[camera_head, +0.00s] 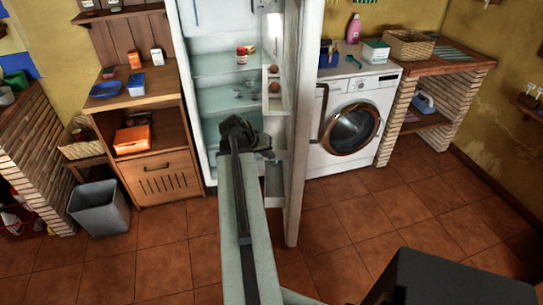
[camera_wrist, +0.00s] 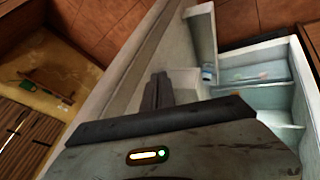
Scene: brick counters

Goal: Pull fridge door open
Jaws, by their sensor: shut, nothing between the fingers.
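The fridge (camera_head: 212,85) stands open in the head view, with its pale interior and glass shelves showing. Its white door (camera_head: 296,130) stands swung out to the right, seen nearly edge-on, with bins on its inner side. A dark curved bar (camera_head: 322,110), apparently the door handle, shows at the door's outer side. My gripper (camera_head: 243,138) is in front of the opening, on the inner side of the door. In the wrist view my gripper (camera_wrist: 158,91) is shut and empty, close to the pale door (camera_wrist: 125,85); I cannot tell whether they touch. The fridge shelves (camera_wrist: 262,82) show at right.
A washing machine (camera_head: 352,120) stands right of the door. A wooden cabinet (camera_head: 160,175) and a grey bin (camera_head: 100,207) stand left of the fridge. The tiled floor (camera_head: 360,225) is clear at the right front.

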